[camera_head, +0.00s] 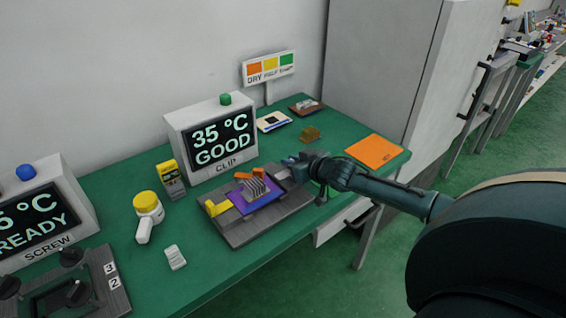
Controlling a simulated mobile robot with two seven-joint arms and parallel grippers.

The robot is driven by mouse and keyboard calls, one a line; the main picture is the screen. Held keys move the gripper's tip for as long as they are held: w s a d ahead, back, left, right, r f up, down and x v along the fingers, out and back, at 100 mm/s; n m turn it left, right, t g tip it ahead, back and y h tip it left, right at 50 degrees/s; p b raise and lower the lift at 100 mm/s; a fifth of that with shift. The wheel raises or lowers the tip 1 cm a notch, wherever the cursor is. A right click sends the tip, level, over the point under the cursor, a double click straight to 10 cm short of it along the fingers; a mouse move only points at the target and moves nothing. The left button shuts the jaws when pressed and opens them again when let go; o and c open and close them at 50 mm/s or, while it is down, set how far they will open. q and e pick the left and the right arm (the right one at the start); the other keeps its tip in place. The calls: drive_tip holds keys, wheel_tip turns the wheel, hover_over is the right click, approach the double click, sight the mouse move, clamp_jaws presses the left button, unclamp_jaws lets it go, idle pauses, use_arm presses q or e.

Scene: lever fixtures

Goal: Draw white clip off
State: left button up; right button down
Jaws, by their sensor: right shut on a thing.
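The clip fixture is a dark grey plate (245,234) on the green bench, below the display marked CLIP. It carries a purple board (262,203) with a grey finned heat sink (256,187). Orange pieces (250,173) sit behind the heat sink, and a yellow piece (218,209) is at its left. My right gripper (290,164) is at the right back end of the fixture, shut on what seems to be the white clip. The jaws hide nearly all of it, so I cannot tell how it sits against the board. My left gripper is not in view.
The CLIP display (213,138) reads 35 °C GOOD. An orange sheet (374,151) lies right. The screw fixture (98,269) is front left.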

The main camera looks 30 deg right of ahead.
drive_tip(key=c, duration=1.7)
unclamp_jaws()
drive_tip(key=shift+d, duration=0.3)
drive_tip(key=p+v, duration=0.1)
drive_tip(key=v, duration=1.2)
drive_tip(key=shift+s+a, duration=0.1)
drive_tip(key=shift+a, duration=0.05)
